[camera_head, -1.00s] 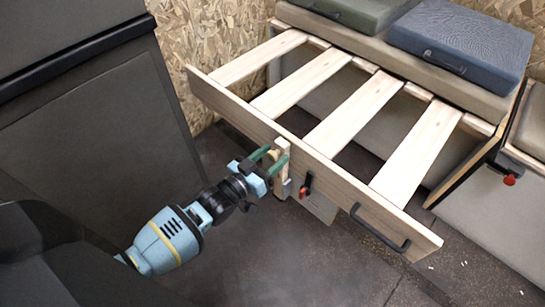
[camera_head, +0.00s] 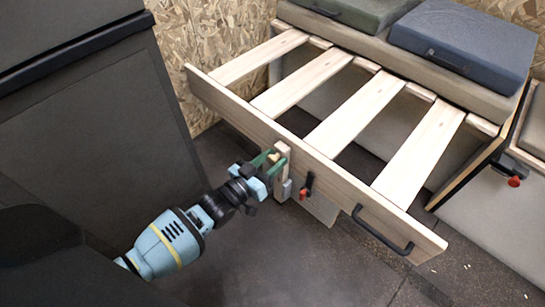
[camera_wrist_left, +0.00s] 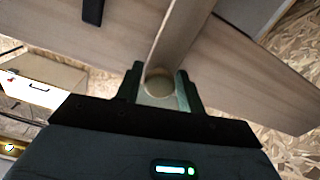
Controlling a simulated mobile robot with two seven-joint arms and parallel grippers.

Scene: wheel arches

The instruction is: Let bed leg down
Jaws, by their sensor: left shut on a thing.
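The bed leg (camera_head: 282,152) is a pale wooden bar at the outer face of the pulled-out bed's front board (camera_head: 240,115). In the left wrist view the leg (camera_wrist_left: 180,30) shows as a bar with a round wooden end (camera_wrist_left: 159,82). My left gripper (camera_head: 270,163) is shut on that round end, with a green finger on each side, as the left wrist view (camera_wrist_left: 160,90) also shows. The gripper partly hides the leg in the head view. My right gripper is not in view.
A latch with a red tip (camera_head: 304,190) and a black handle (camera_head: 380,230) are on the front board, right of the leg. Pale slats (camera_head: 355,110) run back to the bench with cushions (camera_head: 462,45). A dark cabinet (camera_head: 95,130) stands left. The floor (camera_head: 300,260) below is clear.

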